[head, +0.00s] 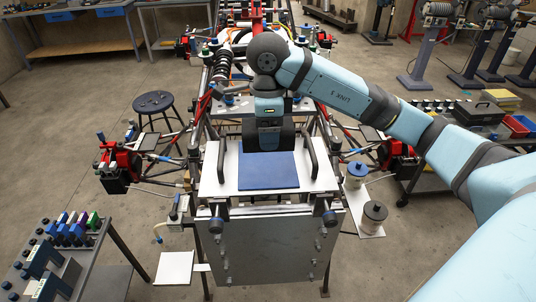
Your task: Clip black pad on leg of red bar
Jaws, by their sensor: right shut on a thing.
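My right arm comes in from the right and bends down at the middle of the chassis. My right gripper (268,134) is low over the white plate, just behind the blue mat; its fingers point down and are hidden by its dark body. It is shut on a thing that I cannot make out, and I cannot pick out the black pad. Red bars (252,14) show at the far end of the tube chassis (207,88); I cannot tell which is the red bar with the leg. My left gripper is not in view.
The white plate (213,175) carries a blue mat (268,172) between two dark handles. Canisters (373,216) stand on a shelf at right. A tray table (62,240) is at lower left, a black stool (153,101) at upper left. Red corner units flank the chassis.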

